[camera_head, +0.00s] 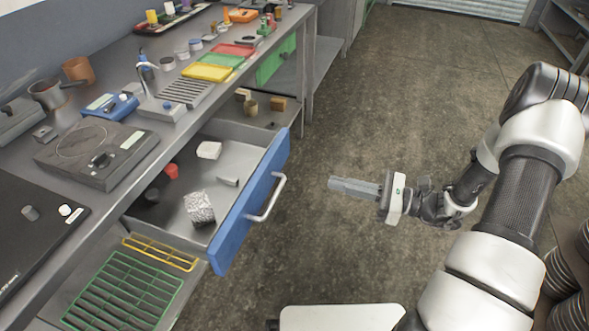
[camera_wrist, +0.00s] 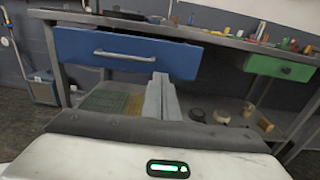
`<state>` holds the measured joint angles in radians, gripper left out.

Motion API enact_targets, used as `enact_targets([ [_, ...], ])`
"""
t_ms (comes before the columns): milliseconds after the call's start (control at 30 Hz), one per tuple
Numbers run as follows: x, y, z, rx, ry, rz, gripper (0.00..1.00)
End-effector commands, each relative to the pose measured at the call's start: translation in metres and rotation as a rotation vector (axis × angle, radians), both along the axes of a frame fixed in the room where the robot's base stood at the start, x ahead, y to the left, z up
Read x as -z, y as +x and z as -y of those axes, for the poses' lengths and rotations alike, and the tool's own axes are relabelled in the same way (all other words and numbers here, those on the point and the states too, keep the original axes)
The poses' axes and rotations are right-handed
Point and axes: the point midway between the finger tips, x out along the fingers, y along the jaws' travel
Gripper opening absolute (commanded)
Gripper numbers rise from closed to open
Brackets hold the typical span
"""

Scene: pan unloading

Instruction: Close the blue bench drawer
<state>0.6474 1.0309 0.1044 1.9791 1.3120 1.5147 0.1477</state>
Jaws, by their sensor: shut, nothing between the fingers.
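The blue bench drawer (camera_head: 250,203) stands pulled out from the bench in the head view. Its blue front has a light bar handle (camera_head: 268,198). Inside lie a crumpled silvery block, a white block and a small red item. In the wrist view the blue drawer front (camera_wrist: 128,53) faces me, with its handle (camera_wrist: 125,57) across the middle. My gripper (camera_head: 332,184) is shut and empty, to the right of the drawer, pointing at it with a gap between. Its fingers show in the wrist view (camera_wrist: 161,80), in front of the drawer's lower right part.
The bench top (camera_head: 125,75) carries a hot plate, scale, coloured trays and small items. A green drawer (camera_head: 276,62) is farther along, also in the wrist view (camera_wrist: 282,68). A lower shelf holds a green wire rack (camera_head: 122,292). The floor (camera_head: 330,110) right of the bench is clear.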

Motion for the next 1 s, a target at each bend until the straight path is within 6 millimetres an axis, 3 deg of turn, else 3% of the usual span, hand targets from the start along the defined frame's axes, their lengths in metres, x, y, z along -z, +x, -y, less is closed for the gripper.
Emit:
enact_targets([
  [167,0.002,0.006,-0.014,0.003,0.007,-0.003,0.00],
  [700,0.002,0.041,-0.113,0.001,0.004,-0.003,0.00],
  [1000,0.001,0.048,-0.131,0.003,0.004,-0.003,0.00],
])
